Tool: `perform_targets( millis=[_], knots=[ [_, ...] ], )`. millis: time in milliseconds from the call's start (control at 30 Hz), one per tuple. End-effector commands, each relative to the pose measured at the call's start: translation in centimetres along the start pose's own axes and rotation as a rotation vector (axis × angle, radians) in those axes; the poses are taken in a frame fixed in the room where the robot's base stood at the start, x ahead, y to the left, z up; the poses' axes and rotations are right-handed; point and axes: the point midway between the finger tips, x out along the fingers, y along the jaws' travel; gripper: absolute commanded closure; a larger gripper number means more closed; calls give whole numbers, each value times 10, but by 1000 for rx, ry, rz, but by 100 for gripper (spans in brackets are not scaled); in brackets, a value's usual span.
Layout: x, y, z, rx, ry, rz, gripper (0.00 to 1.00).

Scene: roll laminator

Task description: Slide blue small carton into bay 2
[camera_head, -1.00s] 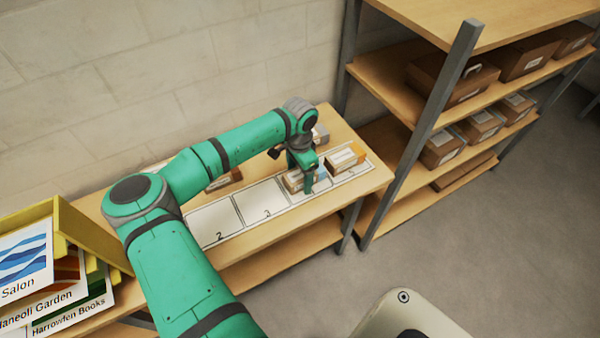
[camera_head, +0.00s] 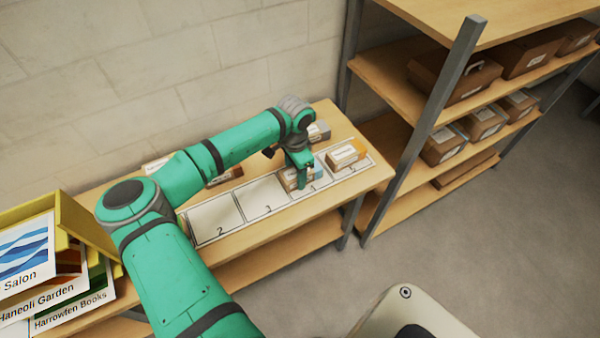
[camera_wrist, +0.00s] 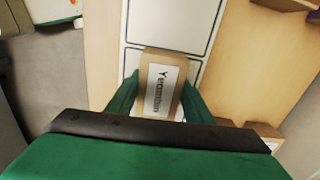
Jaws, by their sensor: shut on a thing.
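My gripper (camera_head: 301,180) is low over the row of marked bays, with its fingers on both sides of a small carton (camera_head: 289,177). In the wrist view my gripper (camera_wrist: 158,100) is shut on this carton (camera_wrist: 163,75), which shows a brown top and a white printed label. A little blue shows on its side in the head view, and my gripper hides part of it. The carton is at the border of bay 3 and the bay to its right. Bay 2 (camera_head: 214,218) is an empty white rectangle at the left; bay 3 (camera_head: 262,194) is mostly bare.
An orange-sided carton (camera_head: 346,154) sits in the right end bay. A shelf rack (camera_head: 420,130) stands at the right. A yellow sign holder (camera_head: 85,225) is at the left.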

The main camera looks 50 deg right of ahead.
Motion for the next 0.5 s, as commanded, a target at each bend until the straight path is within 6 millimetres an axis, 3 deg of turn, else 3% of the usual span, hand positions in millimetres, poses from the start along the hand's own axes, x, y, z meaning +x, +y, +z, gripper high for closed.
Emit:
perform_targets(
  millis=[500],
  knots=[
    [1,1,21,3,0,2,79]
  ],
)
